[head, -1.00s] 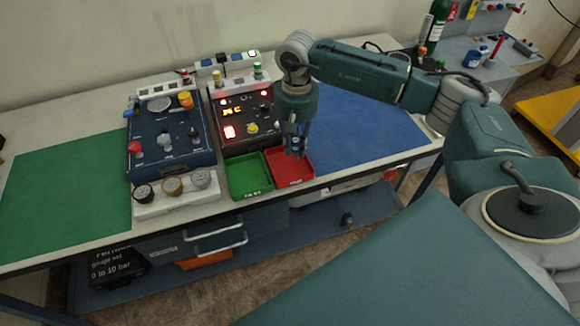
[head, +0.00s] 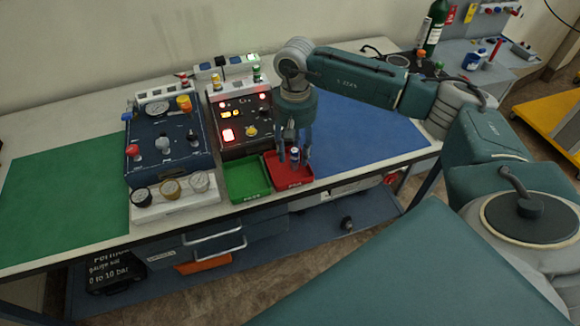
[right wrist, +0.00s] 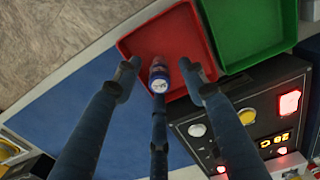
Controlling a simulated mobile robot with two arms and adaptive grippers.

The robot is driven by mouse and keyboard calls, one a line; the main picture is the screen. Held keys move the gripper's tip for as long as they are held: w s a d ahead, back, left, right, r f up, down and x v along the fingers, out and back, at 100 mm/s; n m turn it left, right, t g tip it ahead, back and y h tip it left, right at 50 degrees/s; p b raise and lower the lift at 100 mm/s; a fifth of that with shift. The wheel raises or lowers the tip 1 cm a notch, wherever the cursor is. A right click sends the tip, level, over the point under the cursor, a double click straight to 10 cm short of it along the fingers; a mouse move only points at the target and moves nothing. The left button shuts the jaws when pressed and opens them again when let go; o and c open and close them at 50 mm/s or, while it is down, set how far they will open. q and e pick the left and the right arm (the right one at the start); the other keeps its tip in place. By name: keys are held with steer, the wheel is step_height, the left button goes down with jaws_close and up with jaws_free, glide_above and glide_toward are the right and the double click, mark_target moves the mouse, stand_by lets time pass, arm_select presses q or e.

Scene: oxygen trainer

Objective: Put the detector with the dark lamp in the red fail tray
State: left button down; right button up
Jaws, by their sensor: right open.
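The small blue detector (head: 294,157) stands upright inside the red fail tray (head: 304,181). In the right wrist view the detector (right wrist: 159,80) shows its pale round top, inside the red tray (right wrist: 140,38). Whether its lamp is dark is too small to tell. My right gripper (head: 293,150) is over the red tray with its fingers spread around the detector and apart from it. In the right wrist view the open fingers (right wrist: 160,75) lie on either side of the detector, with a third finger below it in the picture. My left gripper is not in view.
A green tray (head: 246,179) adjoins the red tray on the left. A dark panel box with lit lamps (head: 241,121) stands behind the trays. A blue box with knobs (head: 166,146) and a white block with gauges (head: 177,210) stand left. The blue mat (head: 370,135) is clear.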

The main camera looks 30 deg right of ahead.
step_height(320, 180, up, 11)
steer(key=shift+r, duration=0.15)
steer(key=shift+s, duration=0.1)
stand_by(0.5)
